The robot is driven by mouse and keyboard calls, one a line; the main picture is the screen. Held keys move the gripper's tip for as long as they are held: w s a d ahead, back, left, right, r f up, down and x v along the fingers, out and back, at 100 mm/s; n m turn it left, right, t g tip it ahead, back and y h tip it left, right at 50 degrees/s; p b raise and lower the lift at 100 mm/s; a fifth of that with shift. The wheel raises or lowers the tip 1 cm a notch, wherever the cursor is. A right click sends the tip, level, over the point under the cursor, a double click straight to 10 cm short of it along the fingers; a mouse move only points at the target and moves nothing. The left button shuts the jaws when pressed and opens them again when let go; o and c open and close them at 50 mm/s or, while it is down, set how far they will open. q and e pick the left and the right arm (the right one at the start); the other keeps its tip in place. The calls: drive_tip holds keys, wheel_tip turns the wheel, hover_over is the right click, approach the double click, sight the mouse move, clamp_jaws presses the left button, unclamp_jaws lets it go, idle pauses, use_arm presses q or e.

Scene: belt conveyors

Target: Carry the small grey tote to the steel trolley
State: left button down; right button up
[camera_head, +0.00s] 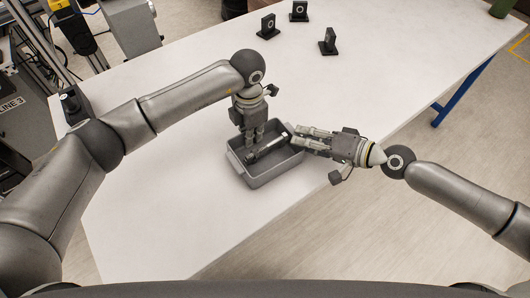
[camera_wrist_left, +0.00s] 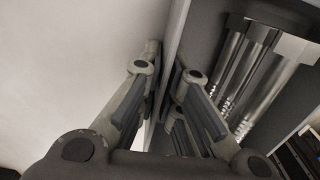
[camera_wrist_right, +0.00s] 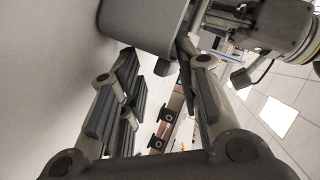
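The small grey tote (camera_head: 258,181) stands on the white table in the head view. It holds metal cylindrical parts (camera_head: 268,148), which also show in the left wrist view (camera_wrist_left: 245,65). My left gripper (camera_head: 250,148) points down at the tote's far left wall. In the left wrist view its fingers (camera_wrist_left: 165,65) lie close on both sides of that wall. My right gripper (camera_head: 294,136) is at the tote's right end. In the right wrist view its fingers (camera_wrist_right: 160,85) are apart, with the tote's grey end (camera_wrist_right: 145,20) just ahead. I cannot see the steel trolley.
The white table (camera_head: 190,70) has free room around the tote. Several small black stands, such as one (camera_head: 328,42), are at the table's far side. A green object (camera_head: 500,8) is at the far right corner. Machinery (camera_head: 120,25) stands at the upper left.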

drive_tip(key=shift+s+f, duration=0.1)
drive_tip(key=shift+f, duration=0.1)
drive_tip(key=shift+c, duration=0.7)
use_arm(q)
drive_tip(key=shift+r, duration=0.2)
use_arm(e)
drive_tip(key=shift+r, duration=0.1)
